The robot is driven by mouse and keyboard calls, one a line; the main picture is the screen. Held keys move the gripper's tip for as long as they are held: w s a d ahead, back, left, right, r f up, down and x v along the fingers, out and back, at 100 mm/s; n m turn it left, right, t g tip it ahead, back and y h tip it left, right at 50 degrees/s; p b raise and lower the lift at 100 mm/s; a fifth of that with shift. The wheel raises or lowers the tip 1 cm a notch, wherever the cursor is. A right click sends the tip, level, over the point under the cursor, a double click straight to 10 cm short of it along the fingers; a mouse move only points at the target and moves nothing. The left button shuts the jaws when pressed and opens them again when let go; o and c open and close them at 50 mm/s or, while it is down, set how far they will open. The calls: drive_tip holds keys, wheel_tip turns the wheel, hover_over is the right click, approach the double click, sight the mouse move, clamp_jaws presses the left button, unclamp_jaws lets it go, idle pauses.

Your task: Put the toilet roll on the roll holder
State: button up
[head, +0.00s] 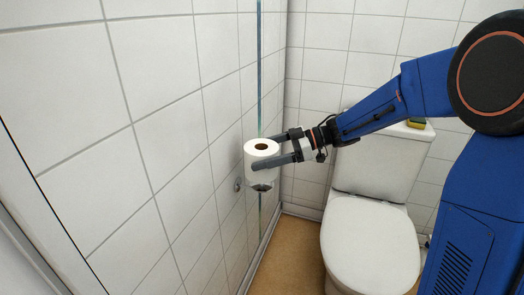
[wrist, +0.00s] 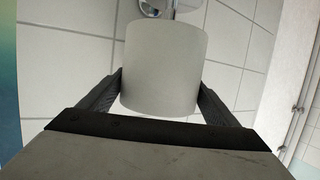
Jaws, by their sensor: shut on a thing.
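In the wrist view the roll (wrist: 163,65) fills the space between the two fingers (wrist: 161,100). The roll holder (head: 239,184) shows as a small metal wall mount and a shiny part just below the roll. In the wrist view its metal mount (wrist: 150,8) is at the top, beyond the roll. I cannot tell whether the roll is around the holder's post.
A white toilet (head: 370,245) with its lid down stands to the right of the roll. A yellow-green sponge-like thing (head: 416,123) lies on its cistern. A glass panel edge (head: 260,70) runs upright behind the roll. Brown floor (head: 262,258) is free between wall and toilet.

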drive_tip(key=shift+f, duration=0.2)
drive_tip(key=o, duration=1)
drive_tip(key=shift+o, duration=0.2)
drive_tip(key=shift+d, duration=0.15)
drive_tip(key=s+v, duration=0.1)
drive_tip(key=v, duration=1.6)
drive_tip(key=shift+w, duration=0.45)
drive_tip(key=shift+r, duration=0.1)
